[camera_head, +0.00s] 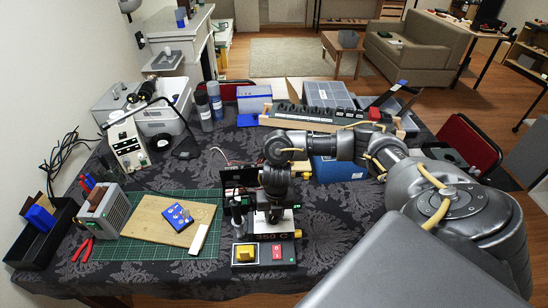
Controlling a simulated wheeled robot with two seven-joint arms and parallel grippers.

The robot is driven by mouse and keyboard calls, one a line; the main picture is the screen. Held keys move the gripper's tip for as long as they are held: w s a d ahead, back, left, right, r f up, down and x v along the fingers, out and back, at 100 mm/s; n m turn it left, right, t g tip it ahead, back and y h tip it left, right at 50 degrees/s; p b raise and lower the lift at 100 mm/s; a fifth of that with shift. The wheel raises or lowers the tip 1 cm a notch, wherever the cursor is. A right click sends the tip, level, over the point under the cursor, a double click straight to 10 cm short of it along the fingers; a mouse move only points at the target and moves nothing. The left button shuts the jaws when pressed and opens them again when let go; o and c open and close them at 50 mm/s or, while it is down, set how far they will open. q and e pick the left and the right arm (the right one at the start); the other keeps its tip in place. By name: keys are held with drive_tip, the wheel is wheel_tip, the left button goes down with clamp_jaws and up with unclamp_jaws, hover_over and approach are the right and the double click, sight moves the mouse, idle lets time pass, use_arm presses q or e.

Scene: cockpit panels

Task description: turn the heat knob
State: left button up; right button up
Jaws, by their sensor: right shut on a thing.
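A small soldering station (279,263) stands at the front middle of the table, with a dark display reading 350 C. A yellow knob-like block (245,252) and a red switch (278,251) sit on its front face. My right gripper (272,217) points down over the top of the station, behind the display. It is shut on what appears to be the heat knob, which the fingers and wrist mostly hide. The knob's angle cannot be seen. My left gripper is not in view.
A green mat (150,247) with a wooden board (152,218) and a blue part (178,216) lies left of the station. A dark upright holder (237,217) stands close to my right gripper's left side. Boxes and a long black strip fill the table's back.

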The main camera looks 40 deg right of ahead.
drive_tip(key=o, duration=1)
drive_tip(key=r, duration=0.5)
drive_tip(key=r+p, duration=0.1)
drive_tip(key=r, duration=0.5)
drive_tip(key=shift+s+d+p, duration=0.15)
drive_tip(key=shift+d+p, duration=0.05)
drive_tip(key=shift+p, duration=0.1)
drive_tip(key=shift+f, duration=0.1)
